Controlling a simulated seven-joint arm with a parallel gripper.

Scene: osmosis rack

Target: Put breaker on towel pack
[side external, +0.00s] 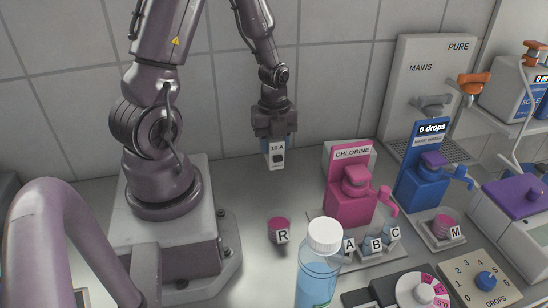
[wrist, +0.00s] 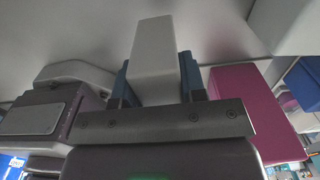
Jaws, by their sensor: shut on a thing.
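The breaker (side external: 277,152) is a small white block marked "10 A" with a dark switch on its face. My gripper (side external: 274,138) is shut on it and holds it upright in the air, above the counter and left of the pink chlorine dispenser. In the wrist view the breaker (wrist: 154,50) is a pale block between the two blue-lined fingers of my gripper (wrist: 156,82). I cannot make out a towel pack in either view.
The chlorine dispenser (side external: 350,190) and a blue dispenser (side external: 425,180) stand to the right. A pink cup labelled R (side external: 278,228) stands below the breaker on the counter. A capped bottle (side external: 318,270) is in the foreground.

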